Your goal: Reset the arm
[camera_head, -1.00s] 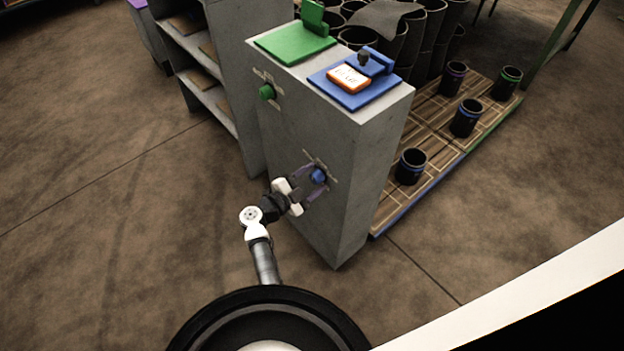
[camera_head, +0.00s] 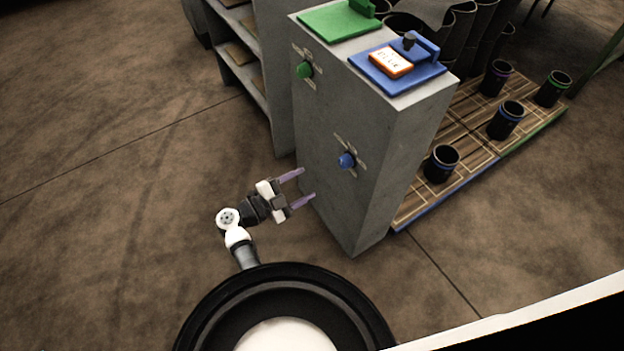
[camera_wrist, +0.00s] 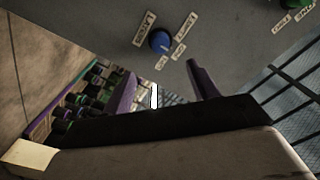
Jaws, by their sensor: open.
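My gripper (camera_head: 309,184) is open and empty, with two purple fingers apart. It is in front of the grey cabinet (camera_head: 335,205), to the lower left of the blue knob (camera_head: 346,160), and not touching the knob. In the wrist view the fingers (camera_wrist: 158,90) stand either side of a gap, and the blue knob (camera_wrist: 160,41) shows above them on the cabinet face with small labels around it. A green knob (camera_head: 305,69) is higher on the same face; it also shows at the right edge of the wrist view (camera_wrist: 294,4).
A green plate (camera_head: 335,20) and a blue plate (camera_head: 420,80) with an orange-and-white box (camera_head: 391,62) lie on the cabinet top. Several black sleeves (camera_head: 441,163) stand on a wooden pallet (camera_head: 420,206) at right. Shelves (camera_head: 240,55) stand behind left. The floor at left is clear.

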